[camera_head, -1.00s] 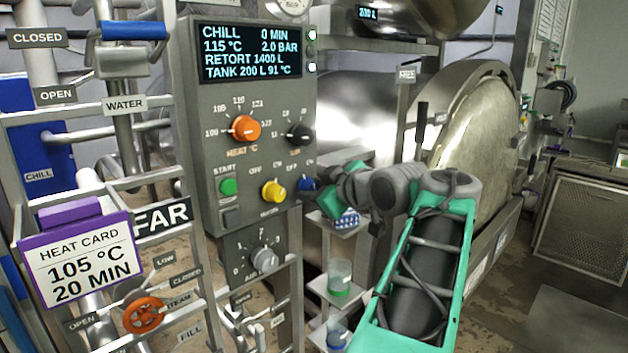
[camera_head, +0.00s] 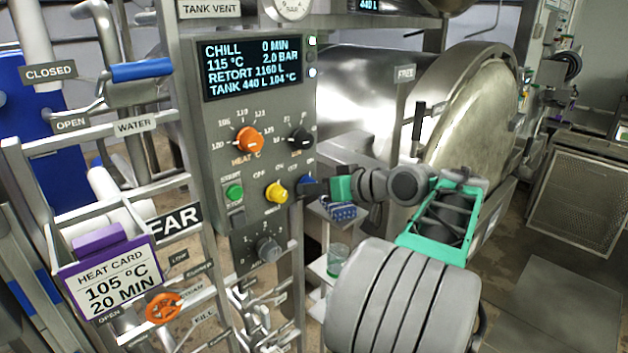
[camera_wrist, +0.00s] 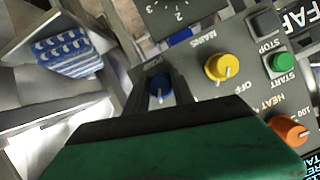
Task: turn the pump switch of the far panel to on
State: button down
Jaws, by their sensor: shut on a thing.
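The far panel (camera_head: 222,140) is a grey box with a lit display (camera_head: 252,65) and several knobs. Its blue pump switch (camera_head: 306,181) sits at the right end of the lower row, right of the yellow mains switch (camera_head: 277,192). My gripper (camera_head: 313,188) reaches it from the right and covers part of it. In the wrist view my gripper (camera_wrist: 160,97) has a finger on each side of the blue switch (camera_wrist: 160,86) and is shut on it. A white mark on the switch points down in that view. The display reads retort 1160 L and tank 440 L.
An orange heat knob (camera_head: 248,140) and green start button (camera_head: 234,191) are close by. A rail frame with a purple-topped heat card (camera_head: 112,270) stands left. A shelf with a blue-and-white pack (camera_head: 342,211) lies below my wrist. The round retort (camera_head: 470,115) stands behind.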

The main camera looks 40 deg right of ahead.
dwell(0.4)
jog(key=c, duration=1.1)
grip_release()
jog(key=shift+o, duration=0.2)
jog(key=shift+r, duration=0.1)
